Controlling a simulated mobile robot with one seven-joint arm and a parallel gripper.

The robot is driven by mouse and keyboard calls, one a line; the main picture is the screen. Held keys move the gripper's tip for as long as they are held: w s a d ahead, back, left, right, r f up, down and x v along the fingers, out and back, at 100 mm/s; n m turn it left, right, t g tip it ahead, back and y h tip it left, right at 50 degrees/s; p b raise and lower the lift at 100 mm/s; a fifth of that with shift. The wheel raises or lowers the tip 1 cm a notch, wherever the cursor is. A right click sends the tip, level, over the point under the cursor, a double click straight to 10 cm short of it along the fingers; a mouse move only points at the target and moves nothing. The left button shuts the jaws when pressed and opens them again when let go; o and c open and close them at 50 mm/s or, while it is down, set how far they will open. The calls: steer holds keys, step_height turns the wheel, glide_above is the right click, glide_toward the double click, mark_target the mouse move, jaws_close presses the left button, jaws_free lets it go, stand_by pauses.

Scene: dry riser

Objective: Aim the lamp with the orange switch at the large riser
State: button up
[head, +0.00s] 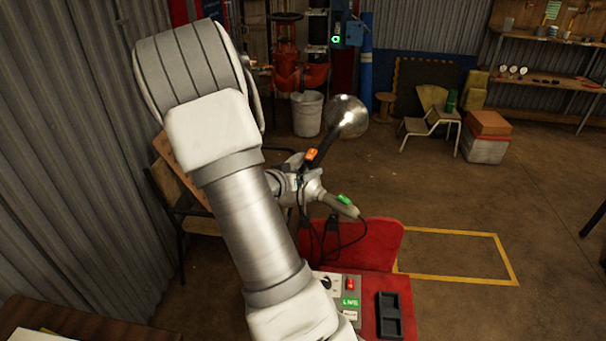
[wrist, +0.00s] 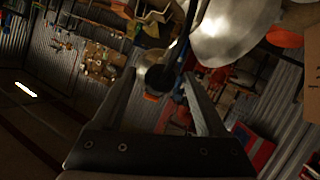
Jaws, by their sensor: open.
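The lamp with the orange switch (head: 312,154) has a dark handle and a shiny metal head (head: 348,117) pointing up and away to the right. Beyond it stand red riser pipework and valves (head: 288,62); I cannot tell surely which pipe is the large riser. In the wrist view my gripper (wrist: 163,82) is open, its fingers on either side of the lamp's dark handle, with the orange switch (wrist: 152,97) between them. Contact cannot be told. The silver head (wrist: 232,35) shows close by. In the head view my arm hides most of the gripper.
A red cart (head: 370,240) holds a control box marked LIVE (head: 350,300) and a black tray (head: 390,318). A white bucket (head: 307,113) stands behind.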

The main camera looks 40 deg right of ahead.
jaws_close()
stand_by(1.4)
